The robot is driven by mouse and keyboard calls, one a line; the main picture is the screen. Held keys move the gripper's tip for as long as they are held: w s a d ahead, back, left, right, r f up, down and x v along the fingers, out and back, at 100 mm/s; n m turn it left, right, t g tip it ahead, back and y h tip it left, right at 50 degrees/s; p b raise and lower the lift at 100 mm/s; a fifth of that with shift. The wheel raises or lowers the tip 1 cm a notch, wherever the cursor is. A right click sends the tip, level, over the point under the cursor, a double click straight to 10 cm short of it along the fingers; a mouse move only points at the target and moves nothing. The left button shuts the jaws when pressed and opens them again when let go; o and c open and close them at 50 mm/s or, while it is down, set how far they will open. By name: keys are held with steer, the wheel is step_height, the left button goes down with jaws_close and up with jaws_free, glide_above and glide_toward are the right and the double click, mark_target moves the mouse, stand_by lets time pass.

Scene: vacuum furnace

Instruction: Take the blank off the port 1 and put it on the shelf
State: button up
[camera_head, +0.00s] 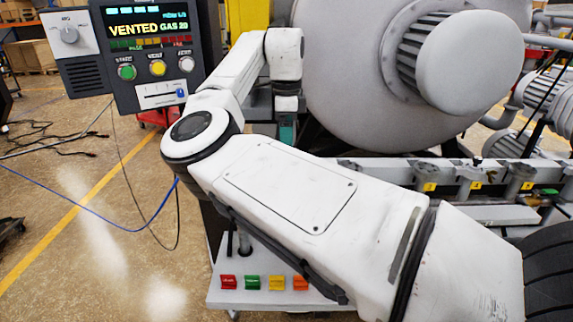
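My arm crosses the middle of the view, and its wrist points down in front of the big grey chamber. My gripper (286,131) is small and partly hidden below the wrist, and its fingers cannot be made out. A pale metal rail (395,170) with several fittings and yellow tags (429,187) runs along the right. The tag numbers are too small to read, so I cannot tell which is port 1. No blank can be made out for certain. A light grey shelf-like surface (222,297) with coloured tags shows at the bottom, partly behind my arm.
A control panel (150,50) reading "VENTED" stands at upper left. The large round chamber (345,75) fills the back, with pipes at right. Cables (85,205) lie on the floor at left. The floor there is otherwise largely open.

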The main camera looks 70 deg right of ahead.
steer(key=shift+s+a+f, duration=0.1)
steer(key=shift+s+f, duration=0.05)
steer(key=shift+f, duration=1.55)
steer(key=shift+s+a+f, duration=0.1)
steer(key=shift+f, duration=1.55)
steer(key=shift+c, duration=0.4)
steer(key=c, duration=1.1)
steer(key=shift+r, duration=0.1)
